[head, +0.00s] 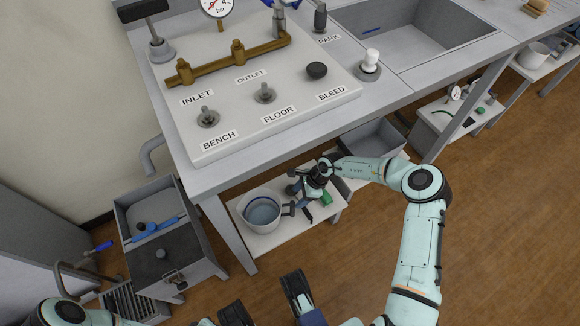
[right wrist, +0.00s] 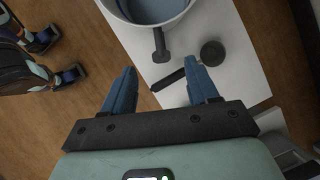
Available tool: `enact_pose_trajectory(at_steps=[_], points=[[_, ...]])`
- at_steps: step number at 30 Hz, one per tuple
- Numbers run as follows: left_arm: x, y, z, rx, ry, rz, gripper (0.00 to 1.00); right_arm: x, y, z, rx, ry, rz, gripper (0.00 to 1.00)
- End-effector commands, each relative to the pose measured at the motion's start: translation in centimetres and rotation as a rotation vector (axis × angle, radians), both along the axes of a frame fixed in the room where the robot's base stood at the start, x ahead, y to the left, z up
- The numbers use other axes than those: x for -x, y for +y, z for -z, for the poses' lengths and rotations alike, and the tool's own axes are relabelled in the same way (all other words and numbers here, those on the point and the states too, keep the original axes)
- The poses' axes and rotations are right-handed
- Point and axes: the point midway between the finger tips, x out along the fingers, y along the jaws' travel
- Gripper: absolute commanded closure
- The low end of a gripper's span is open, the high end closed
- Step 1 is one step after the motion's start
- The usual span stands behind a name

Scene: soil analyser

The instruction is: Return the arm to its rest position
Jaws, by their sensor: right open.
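My right arm (head: 422,225) reaches in from the lower right, bent at the elbow. Its gripper (head: 298,190) is low over the white shelf under the bench, beside a grey-white pot (head: 262,213). In the right wrist view the gripper (right wrist: 160,70) is open, with two blue fingers and nothing held between them. The pot (right wrist: 146,12) is beyond the fingertips, and its dark handle (right wrist: 160,45) points toward the gap.
The bench (head: 215,183) overhangs the shelf (head: 292,236), with its valve panel (head: 190,135) above. A dark round piece (right wrist: 212,53) and a dark bar (right wrist: 168,79) lie near the fingers. A grey cabinet (head: 170,258) stands left. Wooden floor (head: 500,235) is open at right.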

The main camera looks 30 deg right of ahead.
Motion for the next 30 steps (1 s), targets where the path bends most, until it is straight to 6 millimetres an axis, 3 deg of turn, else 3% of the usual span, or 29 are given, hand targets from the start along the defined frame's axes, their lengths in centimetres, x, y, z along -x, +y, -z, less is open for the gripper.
enact_pose_trajectory(at_steps=[7, 11, 21, 30], points=[[0.1, 0.0, -0.1, 0.0, 0.002, -0.001, 1.0, 0.1, 0.1, 0.0, 0.005, 0.001, -0.005, 0.41], [0.6, -0.3, -1.7, 0.008, 0.01, 0.005, 1.0, 1.8, 0.9, -0.1, 0.067, 0.011, -0.075, 0.41], [3.3, -2.7, -12.0, 0.065, 0.06, 0.049, 1.0, 11.3, 4.9, -4.1, 0.391, -0.085, -0.607, 0.41], [4.8, -4.7, -20.1, 0.118, 0.115, 0.094, 1.0, 20.5, 10.1, -10.8, 0.364, -0.274, -1.125, 0.41]])
